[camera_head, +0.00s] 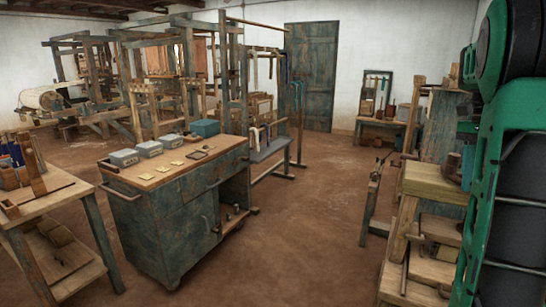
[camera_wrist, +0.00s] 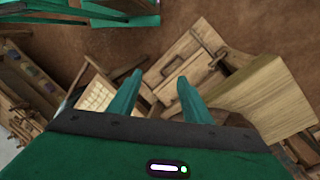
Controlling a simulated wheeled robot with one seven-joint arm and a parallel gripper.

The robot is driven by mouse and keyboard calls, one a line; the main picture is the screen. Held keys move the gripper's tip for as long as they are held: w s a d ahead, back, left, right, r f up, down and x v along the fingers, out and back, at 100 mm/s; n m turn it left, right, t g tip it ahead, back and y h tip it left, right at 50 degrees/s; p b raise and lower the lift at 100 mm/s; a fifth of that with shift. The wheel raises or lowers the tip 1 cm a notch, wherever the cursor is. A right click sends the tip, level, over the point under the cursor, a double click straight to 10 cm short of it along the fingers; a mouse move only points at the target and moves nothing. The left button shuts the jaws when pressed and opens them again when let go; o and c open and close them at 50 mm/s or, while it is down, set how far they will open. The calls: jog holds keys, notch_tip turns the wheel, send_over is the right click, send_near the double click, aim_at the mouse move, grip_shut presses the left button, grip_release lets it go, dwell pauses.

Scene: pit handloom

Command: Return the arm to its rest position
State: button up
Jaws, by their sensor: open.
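My gripper (camera_wrist: 155,92) shows in the wrist view with its two green fingers apart and nothing between them. It hangs above wooden pieces and the brown floor. In the head view my green arm stands along the right edge, and my gripper is out of that picture. A pale wooden block (camera_wrist: 262,98) lies right of the fingers in the wrist view, apart from them as far as I can tell.
A worn blue cabinet (camera_head: 175,215) with grey boxes on top stands left of centre. A wooden side table (camera_head: 50,200) is at the left. Wooden looms (camera_head: 185,75) fill the back left. Stacked timber (camera_head: 432,182) stands close to my arm. The middle floor (camera_head: 305,235) is clear.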

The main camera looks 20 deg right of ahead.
jog(key=s+a+f+n, duration=0.4)
jog(key=a+f, duration=0.1)
jog(key=a, duration=0.2)
jog(key=s+a+f+n+t, duration=0.1)
jog(key=s+a+f+n, duration=0.3)
jog(key=a, duration=0.4)
jog(key=s+a+f+n+t, duration=0.1)
jog(key=s+a+f+n, duration=0.4)
jog(key=a, duration=0.3)
jog(key=shift+f, duration=0.75)
